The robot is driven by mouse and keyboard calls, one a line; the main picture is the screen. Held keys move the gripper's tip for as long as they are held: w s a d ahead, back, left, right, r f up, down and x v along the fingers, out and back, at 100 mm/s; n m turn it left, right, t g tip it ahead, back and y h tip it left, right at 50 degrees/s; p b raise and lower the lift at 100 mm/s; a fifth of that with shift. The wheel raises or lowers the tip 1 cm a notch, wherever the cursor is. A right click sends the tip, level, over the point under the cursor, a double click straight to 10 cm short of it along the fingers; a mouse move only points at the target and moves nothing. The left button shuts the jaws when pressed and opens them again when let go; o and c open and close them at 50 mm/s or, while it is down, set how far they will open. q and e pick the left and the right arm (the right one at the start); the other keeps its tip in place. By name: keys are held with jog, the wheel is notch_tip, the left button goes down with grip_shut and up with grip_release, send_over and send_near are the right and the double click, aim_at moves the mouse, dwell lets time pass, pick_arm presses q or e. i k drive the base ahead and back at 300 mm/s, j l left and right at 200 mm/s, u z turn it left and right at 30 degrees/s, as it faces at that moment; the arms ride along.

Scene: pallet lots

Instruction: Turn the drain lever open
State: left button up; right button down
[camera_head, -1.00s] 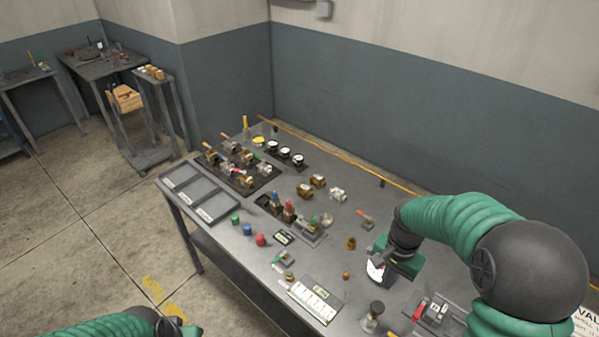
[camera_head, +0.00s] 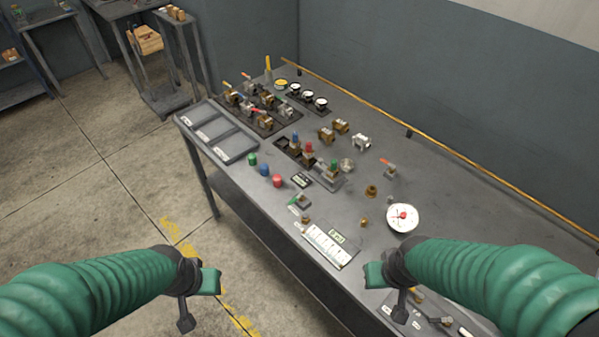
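A small valve with a green lever (camera_head: 299,202) sits near the table's front edge. Another small valve with an orange-red lever (camera_head: 389,167) stands farther back, right of centre. I cannot tell which of these is the drain lever. My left gripper (camera_head: 186,318) hangs in front of the table over the floor, apart from everything.
A grey tray (camera_head: 205,122), a dark rack of levered valves (camera_head: 272,129) and several gauges stand at the far left. Green, blue and red caps (camera_head: 264,170) line the front. A white label card (camera_head: 328,244) lies near the edge. The table's right side is fairly clear.

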aim_at(421, 296)
jog(key=l+z, duration=0.1)
jog(key=z, duration=0.3)
jog(key=l+z, duration=0.1)
jog(key=z, duration=0.25)
jog(key=k+l+z, duration=0.1)
jog(key=z, duration=0.3)
